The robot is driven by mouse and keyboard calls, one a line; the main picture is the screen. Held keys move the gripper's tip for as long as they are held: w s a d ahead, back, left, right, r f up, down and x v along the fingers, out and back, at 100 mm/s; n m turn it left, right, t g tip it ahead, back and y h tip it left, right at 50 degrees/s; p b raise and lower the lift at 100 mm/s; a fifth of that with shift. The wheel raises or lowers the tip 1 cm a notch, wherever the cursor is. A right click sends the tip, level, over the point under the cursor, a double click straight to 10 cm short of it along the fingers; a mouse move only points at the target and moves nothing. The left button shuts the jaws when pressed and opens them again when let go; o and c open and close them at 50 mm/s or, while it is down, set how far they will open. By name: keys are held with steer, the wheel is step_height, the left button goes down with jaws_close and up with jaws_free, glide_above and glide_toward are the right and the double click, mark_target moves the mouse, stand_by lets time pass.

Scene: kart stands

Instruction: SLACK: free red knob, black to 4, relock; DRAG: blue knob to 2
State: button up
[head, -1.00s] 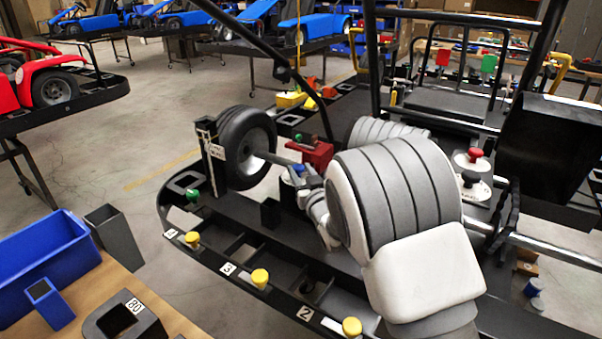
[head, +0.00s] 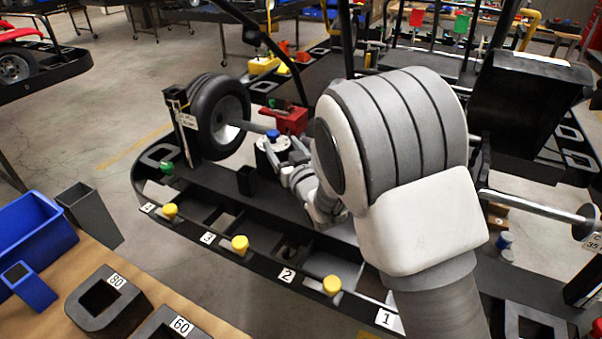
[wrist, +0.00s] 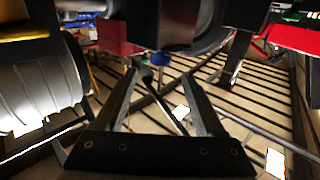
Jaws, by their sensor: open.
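The dial's numbers are too small to read. The red and black knobs are not visible in the present frames.
A tyre (head: 219,115) and a red block (head: 284,120) stand close around the blue knob. Yellow knobs (head: 240,244) and number tags line the front rail. A table with a blue bin (head: 30,235) is at lower left. Open floor lies left.

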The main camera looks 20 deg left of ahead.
steer(key=v, duration=1.2)
steer(key=shift+s+d, duration=0.25)
steer(key=w+d+r+m+g+h+p, duration=0.1)
steer(key=d+r+m+h+p, duration=0.2)
steer(key=d+r, duration=0.5)
steer(key=d+r+m+h+p, duration=0.25)
steer(key=d+h, duration=0.35)
steer(key=d, duration=0.7)
steer(key=s+d+r+m+g+h+p, duration=0.1)
steer(key=s+d+r+g+h+p, duration=0.1)
steer(key=s+d, duration=0.4)
steer(key=s+d+r+m+g+h+p, duration=0.1)
steer(key=s+d+r+g, duration=0.3)
steer(key=s, duration=0.9)
steer(key=d+m, duration=0.1)
steer(key=d, duration=0.2)
steer(key=shift+r+h+p, duration=0.25)
steer(key=shift+h+p, duration=0.1)
steer(key=shift+h, duration=0.05)
steer(key=shift+s+d+m, duration=0.2)
steer(key=shift+s+m, duration=0.05)
steer(key=shift+s, duration=0.2)
steer(key=c, duration=0.3)
steer(key=shift+d, duration=0.1)
steer(key=shift+c, duration=0.2)
